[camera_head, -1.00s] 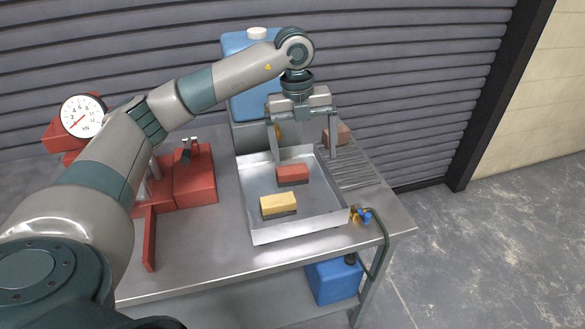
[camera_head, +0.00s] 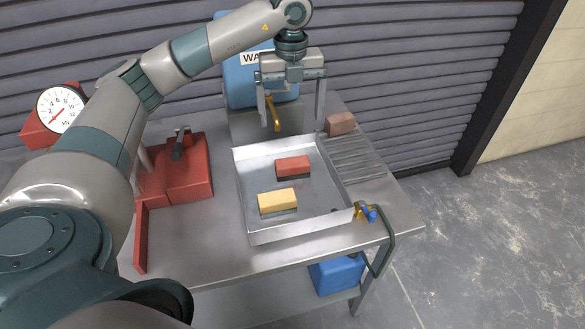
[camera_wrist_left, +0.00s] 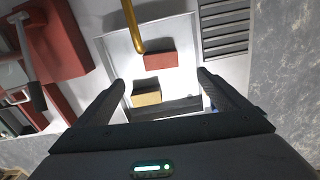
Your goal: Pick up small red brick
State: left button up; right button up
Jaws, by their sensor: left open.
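The small red brick (camera_head: 293,166) lies in the shallow metal tray (camera_head: 243,188), toward its back, behind a yellow brick (camera_head: 277,201). In the left wrist view the red brick (camera_wrist_left: 160,60) lies beyond the yellow brick (camera_wrist_left: 146,93), between and past the fingertips. My left gripper (camera_head: 291,117) is open and empty, pointing down, high above the back of the tray and apart from the red brick. My right gripper is not in view.
A brass tap spout (camera_head: 274,112) hangs over the tray's back, close to my left gripper's fingers. A brownish-pink brick (camera_head: 340,123) sits by the ridged drainer (camera_head: 355,160). A red press with a gauge (camera_head: 61,110) stands left. A blue water container (camera_head: 247,85) stands behind.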

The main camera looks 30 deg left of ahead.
pick_arm(q)
jog(key=p, duration=0.5)
send_over(292, 162)
jog(key=f, duration=1.1)
jog(key=shift+w+a, duration=0.15)
jog(key=shift+a, duration=0.1)
jog(key=shift+f, duration=0.6)
jog(key=shift+d+f+p, duration=0.2)
jog(key=shift+f+p, duration=0.35)
jog(key=shift+p, duration=0.1)
jog(key=f+p, duration=0.1)
jog(key=f, duration=0.1)
jog(key=shift+s+d+f+p, duration=0.1)
jog(key=shift+s+f+p, duration=0.1)
jog(key=shift+f+p, duration=0.2)
jog(key=shift+f, duration=0.65)
